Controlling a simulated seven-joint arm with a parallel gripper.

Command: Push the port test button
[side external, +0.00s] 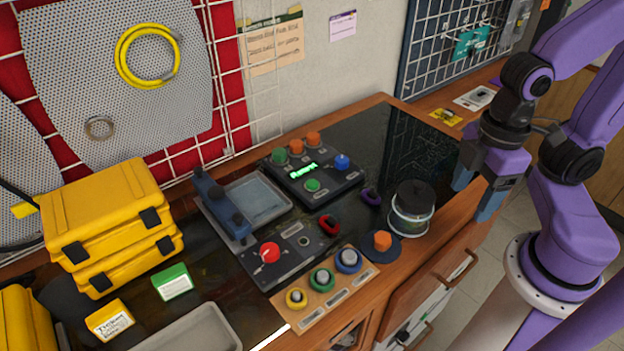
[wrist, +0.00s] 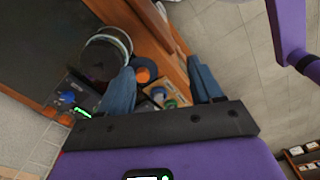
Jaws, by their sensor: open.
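A dark control box (side external: 325,190) with a lit green display (side external: 303,170) stands in the middle of the bench. It carries a green button (side external: 312,185), a blue knob (side external: 342,162), and green and orange caps along its back edge. In front of it, a grey panel (side external: 285,268) has a red knob (side external: 269,252). I cannot read which control is the port test button. My gripper (side external: 477,193) is open and empty beyond the bench's right edge, apart from the controls. The wrist view shows its two blue fingers (wrist: 165,84) spread, with the control box (wrist: 72,98) to the left.
A clear jar with a dark lid (side external: 411,208) and an orange block on a dark disc (side external: 382,241) stand between my gripper and the box. A wooden board (side external: 325,297) holds yellow, green and blue ringed buttons. Yellow cases (side external: 105,220) stand left. The dark back-right surface is clear.

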